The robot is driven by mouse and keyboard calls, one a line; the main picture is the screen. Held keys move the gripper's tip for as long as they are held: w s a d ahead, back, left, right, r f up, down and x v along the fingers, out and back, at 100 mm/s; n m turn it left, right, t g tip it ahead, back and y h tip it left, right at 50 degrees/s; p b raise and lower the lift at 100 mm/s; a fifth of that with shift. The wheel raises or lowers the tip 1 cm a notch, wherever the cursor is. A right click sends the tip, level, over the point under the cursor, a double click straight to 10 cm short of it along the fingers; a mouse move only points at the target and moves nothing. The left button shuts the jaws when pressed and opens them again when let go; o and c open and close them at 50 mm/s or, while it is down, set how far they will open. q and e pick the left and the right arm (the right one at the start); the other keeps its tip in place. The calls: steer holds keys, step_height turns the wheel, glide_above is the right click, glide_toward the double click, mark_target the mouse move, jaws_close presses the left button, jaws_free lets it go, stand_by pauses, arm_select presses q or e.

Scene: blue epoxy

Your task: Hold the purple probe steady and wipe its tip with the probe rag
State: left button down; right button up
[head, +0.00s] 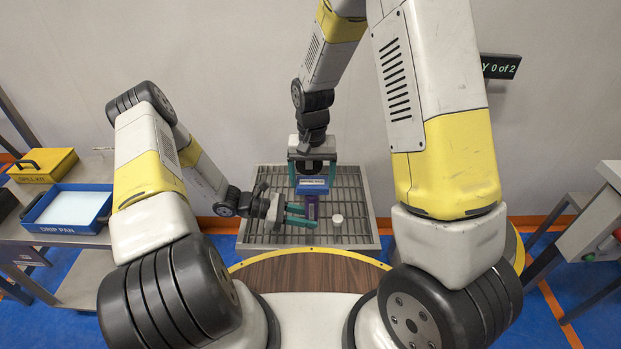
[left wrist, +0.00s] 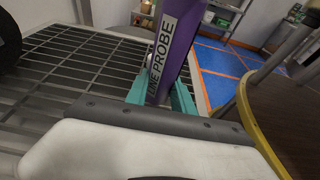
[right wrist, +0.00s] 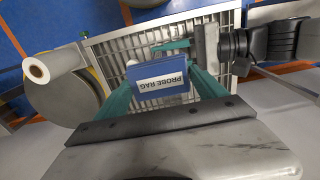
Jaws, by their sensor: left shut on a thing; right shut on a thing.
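The purple probe (head: 311,210) stands roughly upright over the grate, and it is labelled LINE PROBE in the left wrist view (left wrist: 178,45). My left gripper (head: 302,215) is shut around its shaft from the left, with teal fingers on both sides. The blue probe rag (head: 314,187), with a white label, is directly above the probe. My right gripper (head: 312,172) is shut on it from above; the rag also shows between the fingers in the right wrist view (right wrist: 160,76). The rag hides the probe's tip, so I cannot tell whether they touch.
A slatted metal grate (head: 265,185) lies below both grippers. A small white cylinder (head: 337,220) is right of the probe. A brown surface with a yellow rim (head: 310,270) is nearest me. A blue drip pan (head: 67,208) and yellow spill kit (head: 42,165) sit far left.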

steer(key=shift+d, duration=1.4)
steer(key=shift+a, duration=1.65)
steer(key=shift+d, duration=0.1)
steer(key=shift+d, duration=1.55)
steer(key=shift+a, duration=0.1)
steer(key=shift+a, duration=1.55)
